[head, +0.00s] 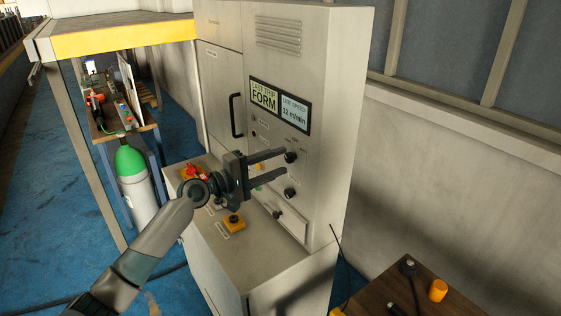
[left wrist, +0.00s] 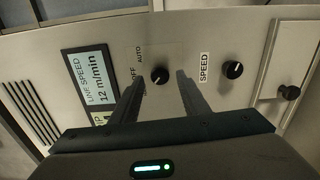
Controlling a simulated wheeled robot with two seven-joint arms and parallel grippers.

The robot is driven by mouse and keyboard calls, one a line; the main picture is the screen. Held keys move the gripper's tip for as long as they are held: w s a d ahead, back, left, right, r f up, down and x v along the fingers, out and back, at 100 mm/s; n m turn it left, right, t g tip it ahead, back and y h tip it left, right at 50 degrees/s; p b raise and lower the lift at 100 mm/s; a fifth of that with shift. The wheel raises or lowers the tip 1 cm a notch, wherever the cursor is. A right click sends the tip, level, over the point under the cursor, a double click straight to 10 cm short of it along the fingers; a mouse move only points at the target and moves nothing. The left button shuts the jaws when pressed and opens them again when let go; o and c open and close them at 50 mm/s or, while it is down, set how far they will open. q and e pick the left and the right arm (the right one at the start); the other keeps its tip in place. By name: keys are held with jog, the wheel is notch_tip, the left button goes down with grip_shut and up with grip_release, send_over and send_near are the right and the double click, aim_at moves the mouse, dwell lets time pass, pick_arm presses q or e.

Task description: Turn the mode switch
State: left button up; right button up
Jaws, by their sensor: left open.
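The mode switch is a small black knob (head: 290,157) on the front of the grey control cabinet (head: 318,165). In the left wrist view the knob (left wrist: 160,76) has OFF and AUTO printed beside it. My left gripper (head: 285,162) is open and points at the cabinet face. In the left wrist view its two fingers (left wrist: 160,84) reach out on either side of the knob, with gaps to it. I cannot tell whether the fingertips are level with the knob or short of it. My right gripper is not in view.
A black SPEED knob (head: 290,193) sits below the switch. Two displays (head: 279,105) are above it. A red button (head: 193,172) and a yellow-based button (head: 234,222) stand on the cabinet's ledge. A green-topped cylinder (head: 132,175) stands left. A wooden table (head: 415,295) is at lower right.

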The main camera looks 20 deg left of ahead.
pick_arm(q)
jog(key=shift+w+d, duration=0.45)
jog(key=shift+w, duration=0.15)
jog(key=shift+c, duration=0.5)
jog(key=c, duration=0.7)
